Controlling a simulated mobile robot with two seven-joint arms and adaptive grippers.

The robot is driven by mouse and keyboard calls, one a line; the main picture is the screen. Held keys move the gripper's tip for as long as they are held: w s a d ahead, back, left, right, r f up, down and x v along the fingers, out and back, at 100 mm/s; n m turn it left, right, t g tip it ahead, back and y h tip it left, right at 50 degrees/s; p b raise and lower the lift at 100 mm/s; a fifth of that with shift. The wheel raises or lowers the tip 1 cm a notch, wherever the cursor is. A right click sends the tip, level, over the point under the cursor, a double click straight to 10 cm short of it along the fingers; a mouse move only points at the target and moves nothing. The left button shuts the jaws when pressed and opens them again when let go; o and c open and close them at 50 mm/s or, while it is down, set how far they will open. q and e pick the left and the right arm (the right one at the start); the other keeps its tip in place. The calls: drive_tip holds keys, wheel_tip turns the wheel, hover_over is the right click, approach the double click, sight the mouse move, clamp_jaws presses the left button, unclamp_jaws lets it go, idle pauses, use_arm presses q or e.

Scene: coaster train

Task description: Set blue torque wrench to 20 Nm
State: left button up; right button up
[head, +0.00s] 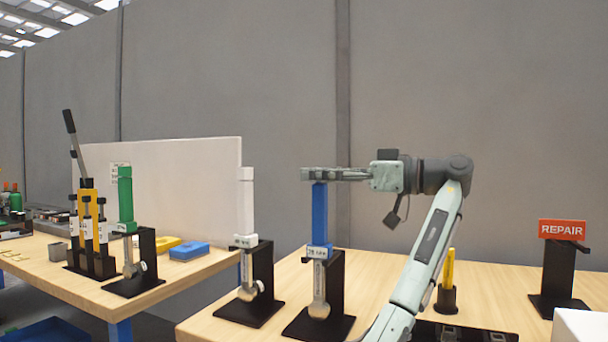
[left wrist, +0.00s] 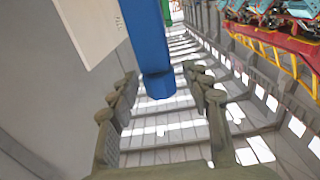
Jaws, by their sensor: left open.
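The blue torque wrench (head: 319,215) stands upright in a black stand, handle up and round head down. A small white display on it ends in "Nm", but I cannot read its number surely. My left gripper (head: 309,174) is level at the top end of the blue handle. In the left wrist view my left gripper (left wrist: 160,74) is open, and the end of the blue handle (left wrist: 147,40) sits between its fingertips with gaps on both sides. My right gripper is not in view.
A white torque wrench (head: 247,205) in its stand is just left of the blue one. A green wrench (head: 125,200) stands on the left table. A yellow tool (head: 448,268) and a REPAIR sign (head: 562,229) are to the right. A white panel (head: 190,190) stands behind the left table.

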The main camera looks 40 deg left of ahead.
use_arm(q)
drive_tip(key=v, duration=0.8)
drive_tip(key=shift+a, duration=0.1)
